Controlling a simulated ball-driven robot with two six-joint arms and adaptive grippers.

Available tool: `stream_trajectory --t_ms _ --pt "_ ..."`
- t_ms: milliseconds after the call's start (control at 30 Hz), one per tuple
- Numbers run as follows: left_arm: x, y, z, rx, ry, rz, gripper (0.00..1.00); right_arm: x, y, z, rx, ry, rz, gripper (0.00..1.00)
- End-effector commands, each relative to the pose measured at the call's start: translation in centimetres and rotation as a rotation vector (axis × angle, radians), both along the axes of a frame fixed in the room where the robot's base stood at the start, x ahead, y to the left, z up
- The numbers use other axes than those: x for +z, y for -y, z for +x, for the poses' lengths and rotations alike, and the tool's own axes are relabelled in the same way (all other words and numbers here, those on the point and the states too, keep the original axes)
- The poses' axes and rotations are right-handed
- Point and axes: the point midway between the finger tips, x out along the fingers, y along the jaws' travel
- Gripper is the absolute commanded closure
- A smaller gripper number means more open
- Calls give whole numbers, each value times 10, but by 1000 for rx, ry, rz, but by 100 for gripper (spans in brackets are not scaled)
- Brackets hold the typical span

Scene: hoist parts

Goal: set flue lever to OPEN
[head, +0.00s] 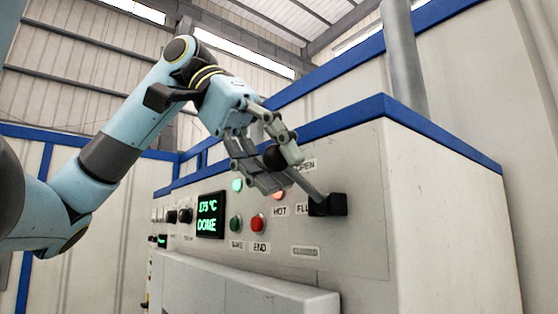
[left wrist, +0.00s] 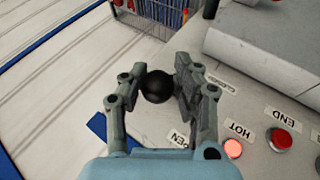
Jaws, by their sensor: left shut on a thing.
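The flue lever has a black base (head: 328,205) on the right end of the panel front, a grey shaft (head: 312,187) slanting up and left, and a round black knob (head: 274,158). My left gripper (head: 279,166) is shut on the knob, with fingers on both sides. The left wrist view also shows the knob (left wrist: 157,87) between the fingers. The OPEN label (head: 306,165) is just above the shaft and right of the knob, partly covered. The FLUE label (head: 303,209) is partly hidden by the base. I cannot tell the lever's exact setting. My right gripper is not in view.
Left of the lever are a lit red HOT lamp (head: 278,195), a red END button (head: 258,223), a green button (head: 236,223) and a green display (head: 209,214). A grey ledge (head: 240,285) juts out below. A wire basket (left wrist: 160,12) shows in the left wrist view.

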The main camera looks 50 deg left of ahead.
Motion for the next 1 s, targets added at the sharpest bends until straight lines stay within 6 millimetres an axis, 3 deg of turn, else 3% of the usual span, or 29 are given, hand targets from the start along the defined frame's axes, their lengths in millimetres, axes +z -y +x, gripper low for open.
stream_trajectory --t_ms 67,100,267,600,1000 --pt "7 -1 4 9 18 -14 100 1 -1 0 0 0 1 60" --pt "7 -1 4 8 20 -15 66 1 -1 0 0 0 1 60" --pt "5 0 3 5 15 -13 45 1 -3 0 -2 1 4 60" --pt "7 -3 1 4 9 -9 44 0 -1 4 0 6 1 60" --pt "54 -37 -19 3 14 -14 44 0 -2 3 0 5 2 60"
